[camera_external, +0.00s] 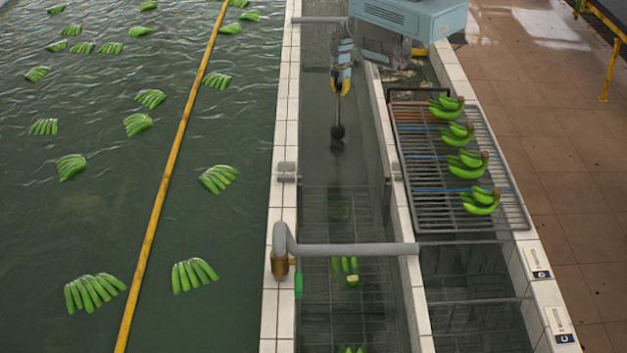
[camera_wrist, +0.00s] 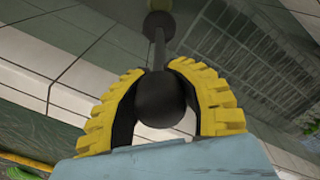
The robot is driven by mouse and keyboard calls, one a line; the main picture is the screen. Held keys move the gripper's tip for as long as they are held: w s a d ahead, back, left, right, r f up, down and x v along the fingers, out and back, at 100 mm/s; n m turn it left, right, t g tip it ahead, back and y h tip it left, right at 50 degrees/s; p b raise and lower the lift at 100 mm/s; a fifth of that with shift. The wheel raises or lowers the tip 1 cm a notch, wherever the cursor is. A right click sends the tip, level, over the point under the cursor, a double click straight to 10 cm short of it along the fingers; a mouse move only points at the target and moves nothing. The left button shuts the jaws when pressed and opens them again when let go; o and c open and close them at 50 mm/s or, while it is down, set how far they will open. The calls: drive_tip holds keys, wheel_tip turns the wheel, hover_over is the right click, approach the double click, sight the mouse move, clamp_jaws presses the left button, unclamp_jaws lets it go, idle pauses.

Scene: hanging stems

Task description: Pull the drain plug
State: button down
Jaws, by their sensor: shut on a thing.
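My gripper (camera_external: 342,82) points down over the narrow middle channel, near its far end. In the wrist view its yellow, ribbed fingers (camera_wrist: 160,98) are closed around a black ball, the handle of the drain plug (camera_wrist: 163,105). A thin dark rod runs from the ball to a rounder dark end farther off. In the external view the plug's rod hangs below the fingers, roughly upright, with a dark round lower end (camera_external: 338,131). I cannot tell whether this end is touching the channel floor or is clear of it. The drain opening is not clearly seen.
A grey pipe (camera_external: 350,250) crosses the channel nearer the camera, and another pipe (camera_external: 318,20) lies at the far end. White tiled walls (camera_external: 286,110) border the channel. Green bananas (camera_external: 467,160) rest on a metal rack (camera_external: 425,200) at right. Others float in the left pool.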

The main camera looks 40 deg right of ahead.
wheel_tip(320, 180, up, 7)
drive_tip(key=p, duration=0.6)
drive_tip(key=shift+r, duration=0.2)
drive_tip(key=shift+d+r+p, duration=0.15)
drive_tip(key=shift+r+p, duration=0.45)
drive_tip(key=shift+r, duration=1.3)
wheel_tip(320, 180, up, 7)
drive_tip(key=shift+r, duration=0.1)
